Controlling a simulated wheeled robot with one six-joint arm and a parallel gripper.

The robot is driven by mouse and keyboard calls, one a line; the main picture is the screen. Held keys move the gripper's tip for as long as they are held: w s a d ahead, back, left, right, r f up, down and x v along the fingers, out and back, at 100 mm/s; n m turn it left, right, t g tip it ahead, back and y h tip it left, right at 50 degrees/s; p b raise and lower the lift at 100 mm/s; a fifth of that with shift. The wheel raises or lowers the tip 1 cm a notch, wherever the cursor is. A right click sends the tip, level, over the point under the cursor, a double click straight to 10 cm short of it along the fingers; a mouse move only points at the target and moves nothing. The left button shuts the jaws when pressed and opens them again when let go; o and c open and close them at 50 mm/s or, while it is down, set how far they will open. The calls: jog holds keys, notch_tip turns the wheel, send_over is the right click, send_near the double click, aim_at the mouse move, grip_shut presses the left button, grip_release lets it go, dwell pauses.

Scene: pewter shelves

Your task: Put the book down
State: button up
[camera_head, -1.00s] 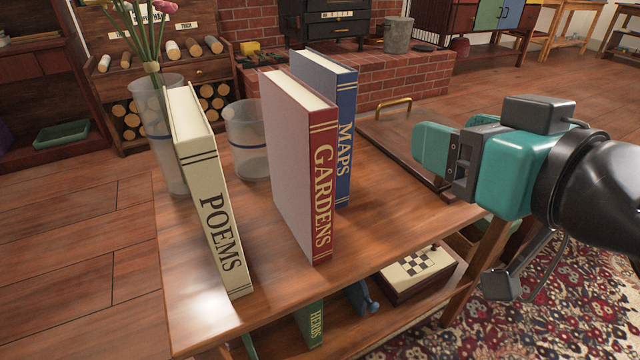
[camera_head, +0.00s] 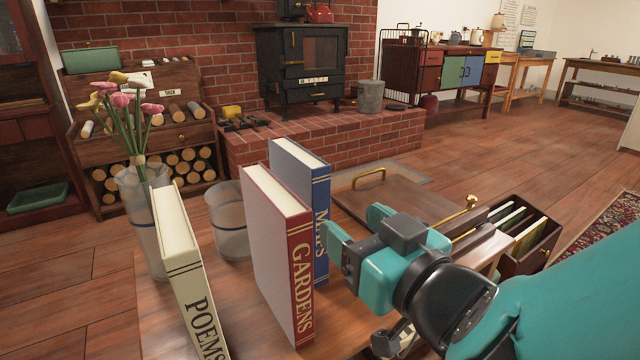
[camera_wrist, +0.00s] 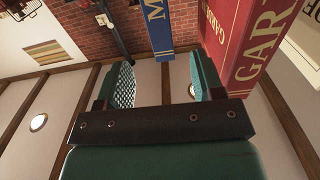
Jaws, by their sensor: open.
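A blue book, MAPS (camera_head: 302,170), stands upright on the wooden table, behind and right of a red book, GARDENS (camera_head: 279,249). My gripper (camera_head: 356,226) is open with nothing held, close to the right side of the blue book's spine. In the wrist view the blue spine (camera_wrist: 157,25) shows ahead, in the gap between my fingers (camera_wrist: 163,75). The red book (camera_wrist: 245,45) is just beside the right finger there. I cannot tell if any finger touches a book.
A clear vase with flowers (camera_head: 140,205) and an empty clear cup (camera_head: 229,236) stand on the left. A flat brown board with a brass handle (camera_head: 395,196) lies beyond my gripper. An open drawer box of files (camera_head: 528,240) sits at right.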

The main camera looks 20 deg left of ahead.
aim_at(322, 198)
jog(key=p+x, duration=0.2)
jog(key=x, duration=0.1)
jog(key=p+x, duration=0.2)
jog(key=shift+w+a+r, duration=0.25)
jog(key=shift+w, duration=0.1)
jog(key=shift+w+a+f+p, duration=0.15)
jog(key=shift+w+a+p, duration=0.1)
jog(key=shift+a+p, duration=0.05)
jog(key=p+x, duration=0.3)
jog(key=x, duration=0.1)
jog(key=shift+p, duration=0.4)
jog(key=shift+w+a+f, duration=0.2)
jog(key=shift+w+a, duration=0.1)
jog(key=shift+a, duration=0.15)
jog(key=shift+r, duration=0.1)
grip_shut()
